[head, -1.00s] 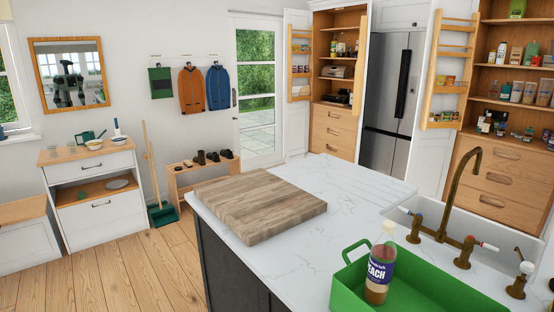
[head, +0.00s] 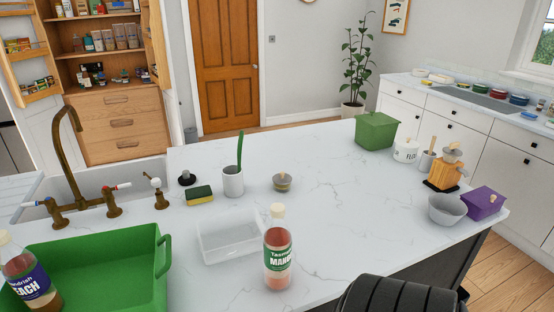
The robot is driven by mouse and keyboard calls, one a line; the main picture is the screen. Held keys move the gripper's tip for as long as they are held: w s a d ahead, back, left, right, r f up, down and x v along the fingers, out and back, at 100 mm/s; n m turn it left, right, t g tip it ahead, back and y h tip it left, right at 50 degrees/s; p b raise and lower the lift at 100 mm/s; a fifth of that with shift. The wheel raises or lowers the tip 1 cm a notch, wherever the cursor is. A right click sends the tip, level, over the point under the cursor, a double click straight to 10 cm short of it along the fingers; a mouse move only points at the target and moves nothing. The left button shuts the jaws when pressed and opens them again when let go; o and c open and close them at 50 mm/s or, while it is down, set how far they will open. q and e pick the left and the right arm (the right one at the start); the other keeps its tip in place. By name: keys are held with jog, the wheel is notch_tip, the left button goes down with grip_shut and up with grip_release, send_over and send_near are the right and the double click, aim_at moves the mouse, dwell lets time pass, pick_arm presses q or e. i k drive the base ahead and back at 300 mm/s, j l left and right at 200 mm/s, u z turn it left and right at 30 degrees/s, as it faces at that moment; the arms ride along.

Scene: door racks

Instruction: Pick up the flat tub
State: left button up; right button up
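A shallow, clear whitish rectangular tub (head: 230,239), the flattest one in view, sits on the white marble island top. It looks empty. A bottle with a green label (head: 278,250) stands upright close to its right side. A green tray (head: 95,268) lies to its left with a gap between them. Neither of my grippers is in view.
A yellow-green sponge (head: 199,196), a grey cup (head: 233,181) and a small bowl (head: 282,182) stand behind the tub. A brown tap (head: 68,165) and sink are at left. A green box (head: 376,130) is farther back. The counter's middle right is clear.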

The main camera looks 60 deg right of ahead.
aim_at(227, 237)
jog(key=z, duration=1.45)
jog(key=k+j+z, duration=0.3)
jog(key=z, duration=0.15)
